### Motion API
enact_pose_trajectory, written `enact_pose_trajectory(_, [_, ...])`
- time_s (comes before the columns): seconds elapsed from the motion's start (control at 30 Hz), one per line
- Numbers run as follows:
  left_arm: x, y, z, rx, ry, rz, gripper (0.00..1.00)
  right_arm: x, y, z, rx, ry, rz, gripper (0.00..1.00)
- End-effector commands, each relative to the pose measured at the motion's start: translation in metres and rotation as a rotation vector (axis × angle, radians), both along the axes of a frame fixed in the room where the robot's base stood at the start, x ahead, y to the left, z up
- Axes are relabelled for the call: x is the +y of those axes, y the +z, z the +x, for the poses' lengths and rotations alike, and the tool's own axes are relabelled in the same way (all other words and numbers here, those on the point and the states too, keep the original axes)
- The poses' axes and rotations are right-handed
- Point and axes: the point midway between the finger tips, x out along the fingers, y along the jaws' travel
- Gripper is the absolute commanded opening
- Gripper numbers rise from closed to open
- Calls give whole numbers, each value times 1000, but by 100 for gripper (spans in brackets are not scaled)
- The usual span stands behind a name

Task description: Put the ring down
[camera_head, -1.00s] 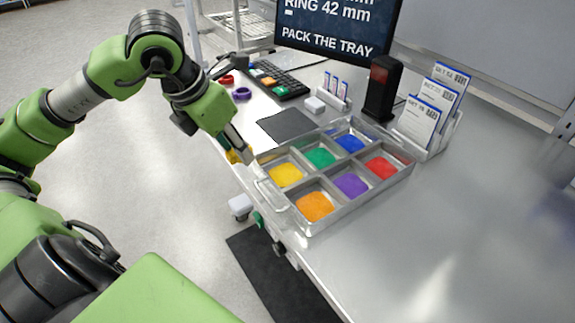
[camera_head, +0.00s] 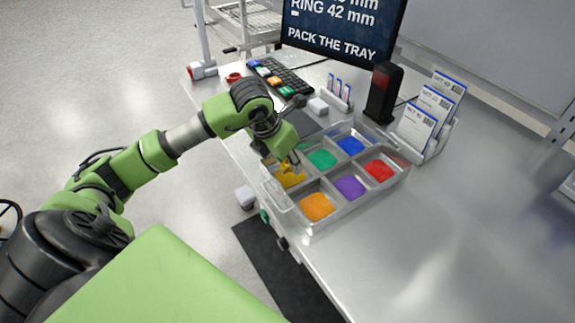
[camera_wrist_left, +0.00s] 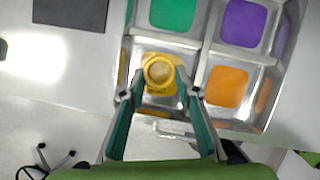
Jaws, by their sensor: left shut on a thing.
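In the head view the gripper partly hides the yellow compartment, and the ring is hard to tell from the yellow pad (camera_head: 292,181). My right gripper is not in view.
The green (camera_head: 321,159), blue (camera_head: 350,145), red (camera_head: 379,171), purple (camera_head: 350,187) and orange (camera_head: 317,206) compartments look empty. A card holder (camera_head: 430,125) and a black post (camera_head: 383,92) stand behind the tray. A red ring (camera_head: 234,77) lies at the far left. The table is clear at right.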

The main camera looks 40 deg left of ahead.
Motion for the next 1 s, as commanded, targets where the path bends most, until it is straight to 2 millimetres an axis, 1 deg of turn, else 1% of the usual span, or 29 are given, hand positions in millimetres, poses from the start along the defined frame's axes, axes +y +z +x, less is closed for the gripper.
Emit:
enact_pose_trajectory(0.03, [0, -6, -2, 8, 0, -1, 17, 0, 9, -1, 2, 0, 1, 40])
enact_pose_trajectory(0.1, [0, -16, -3, 7, 0, -1, 17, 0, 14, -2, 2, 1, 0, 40])
enact_pose_trajectory(0.2, [0, -26, -2, 3, 0, -2, 17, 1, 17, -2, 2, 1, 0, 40])
enact_pose_trajectory(0.47, [1, -29, -1, 1, 0, 0, 17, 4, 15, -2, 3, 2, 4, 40])
enact_pose_trajectory(0.6, [1, -33, -1, 1, 0, 0, 17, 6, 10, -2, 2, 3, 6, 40])
enact_pose_trajectory(0.63, [1, -32, -1, 1, 0, 0, 35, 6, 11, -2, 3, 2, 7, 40])
enact_pose_trajectory(0.67, [1, -31, -1, 1, 0, 0, 42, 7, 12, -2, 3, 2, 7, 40])
enact_pose_trajectory(0.7, [0, -31, -1, 1, 0, -1, 46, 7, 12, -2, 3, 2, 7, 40])
enact_pose_trajectory(1.0, [0, -31, -1, 1, 0, -1, 46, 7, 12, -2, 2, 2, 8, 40])
